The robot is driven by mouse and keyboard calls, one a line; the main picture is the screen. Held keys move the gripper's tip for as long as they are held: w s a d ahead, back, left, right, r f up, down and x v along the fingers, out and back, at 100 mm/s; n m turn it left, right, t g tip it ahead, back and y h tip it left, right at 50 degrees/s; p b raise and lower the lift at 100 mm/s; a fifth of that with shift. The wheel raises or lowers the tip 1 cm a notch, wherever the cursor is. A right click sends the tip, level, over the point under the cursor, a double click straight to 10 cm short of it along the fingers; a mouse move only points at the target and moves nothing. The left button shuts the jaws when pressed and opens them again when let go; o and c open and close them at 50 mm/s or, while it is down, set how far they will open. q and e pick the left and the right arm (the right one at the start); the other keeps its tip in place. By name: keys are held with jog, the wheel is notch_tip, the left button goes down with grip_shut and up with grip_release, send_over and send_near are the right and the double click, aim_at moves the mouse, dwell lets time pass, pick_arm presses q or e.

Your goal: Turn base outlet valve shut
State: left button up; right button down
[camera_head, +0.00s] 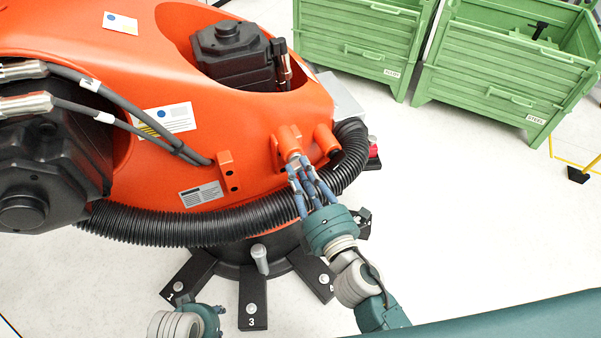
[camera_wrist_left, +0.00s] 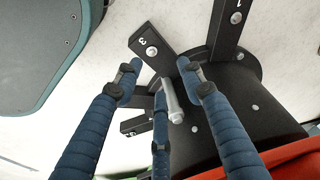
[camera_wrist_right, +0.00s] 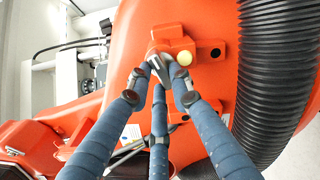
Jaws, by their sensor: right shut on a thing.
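A small grey metal piece (camera_wrist_right: 158,68) sits at an orange outlet block (camera_wrist_right: 170,42) on the robot housing; the block also shows in the head view (camera_head: 287,140). My right gripper (camera_head: 300,172) has its blue fingers closed around the grey piece, and its tips (camera_wrist_right: 160,80) partly hide it. A grey peg-like handle (camera_head: 260,258) stands on the black base; it also shows in the left wrist view (camera_wrist_left: 173,102). My left gripper (camera_wrist_left: 160,82) is open, its fingers spread around the view of that peg, apparently empty. I cannot tell which fitting is the base outlet valve.
A black corrugated hose (camera_head: 200,226) curves around the orange housing (camera_head: 250,115), close beside my right gripper. Black base feet (camera_head: 253,305) spread over the floor. Two green crates (camera_head: 365,40) (camera_head: 500,70) stand at the back right.

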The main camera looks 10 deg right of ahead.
jog(key=shift+m, duration=1)
jog(key=m+p, duration=0.1)
jog(key=m, duration=0.1)
jog(key=m+p, duration=0.1)
jog(key=m, duration=0.2)
jog(key=shift+d+r, duration=0.1)
jog(key=shift+d, duration=0.1)
pick_arm(q)
jog(key=s+f, duration=0.3)
jog(key=f, duration=0.5)
jog(key=shift+s+a+f+g+p, duration=0.2)
jog(key=shift+s+f+g+p, duration=0.1)
jog(key=shift+f, duration=0.1)
pick_arm(e)
jog(key=shift+m, duration=0.9)
jog(key=c, duration=1.5)
grip_release()
jog(key=shift+c, duration=0.2)
pick_arm(q)
jog(key=shift+d, duration=0.1)
pick_arm(e)
jog(key=shift+s+d, duration=0.1)
jog(key=shift+s, duration=0.15)
jog(key=v, duration=1.1)
jog(key=shift+s, duration=0.2)
